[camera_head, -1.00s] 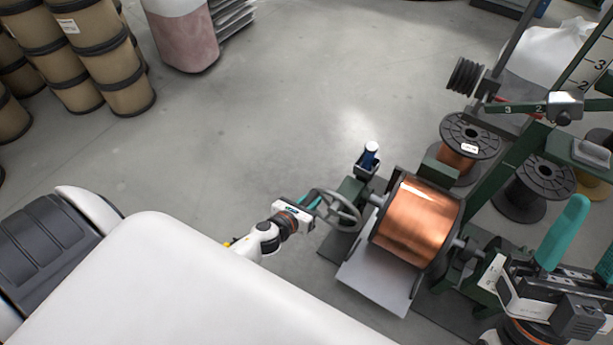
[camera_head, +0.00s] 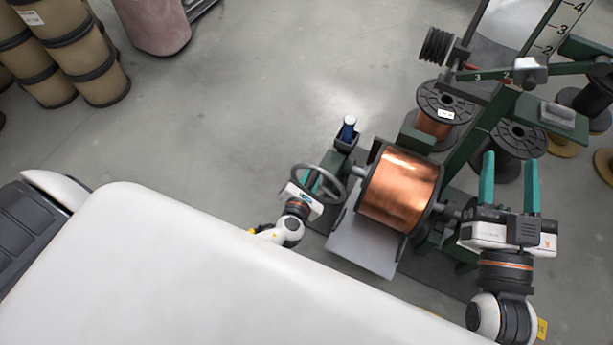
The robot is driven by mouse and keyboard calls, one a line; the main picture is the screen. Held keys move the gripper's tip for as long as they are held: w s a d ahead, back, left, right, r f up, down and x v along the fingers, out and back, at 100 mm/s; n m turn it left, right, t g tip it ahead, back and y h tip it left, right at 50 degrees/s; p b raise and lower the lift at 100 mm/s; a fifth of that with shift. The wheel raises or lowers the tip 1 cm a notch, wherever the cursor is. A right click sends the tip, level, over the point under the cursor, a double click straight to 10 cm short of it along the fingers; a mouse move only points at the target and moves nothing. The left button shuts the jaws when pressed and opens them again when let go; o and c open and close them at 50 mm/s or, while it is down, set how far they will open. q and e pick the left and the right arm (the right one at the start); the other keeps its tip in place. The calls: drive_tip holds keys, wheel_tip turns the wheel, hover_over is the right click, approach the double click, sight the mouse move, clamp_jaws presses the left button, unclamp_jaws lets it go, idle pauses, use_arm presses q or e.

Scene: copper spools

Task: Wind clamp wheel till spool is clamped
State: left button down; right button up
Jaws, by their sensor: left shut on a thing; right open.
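The copper spool (camera_head: 400,192) sits with its axis roughly level between the two sides of the green stand, over a grey plate (camera_head: 362,246). The dark clamp wheel (camera_head: 298,180) is at the left end of the spool's axis. My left gripper (camera_head: 314,184) is at the wheel's near side, shut on its rim; the exact contact is partly hidden. My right gripper (camera_head: 509,182) is open and empty to the right of the spool, its two teal fingers apart and pointing away from me. I cannot tell how tightly the spool is held.
A blue-capped bottle (camera_head: 348,128) stands in a holder behind the wheel. Black-flanged spools (camera_head: 520,138) stand on the floor behind the stand. A green post and a scale arm (camera_head: 490,75) rise at the right. Brown drums (camera_head: 100,70) are at the far left. The middle floor is clear.

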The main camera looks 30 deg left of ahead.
use_arm(q)
drive_tip(key=shift+d, duration=0.35)
use_arm(e)
drive_tip(key=shift+f, duration=0.3)
use_arm(q)
drive_tip(key=c, duration=1.2)
unclamp_jaws()
drive_tip(key=shift+f, duration=0.1)
use_arm(e)
drive_tip(key=shift+w+d, duration=0.1)
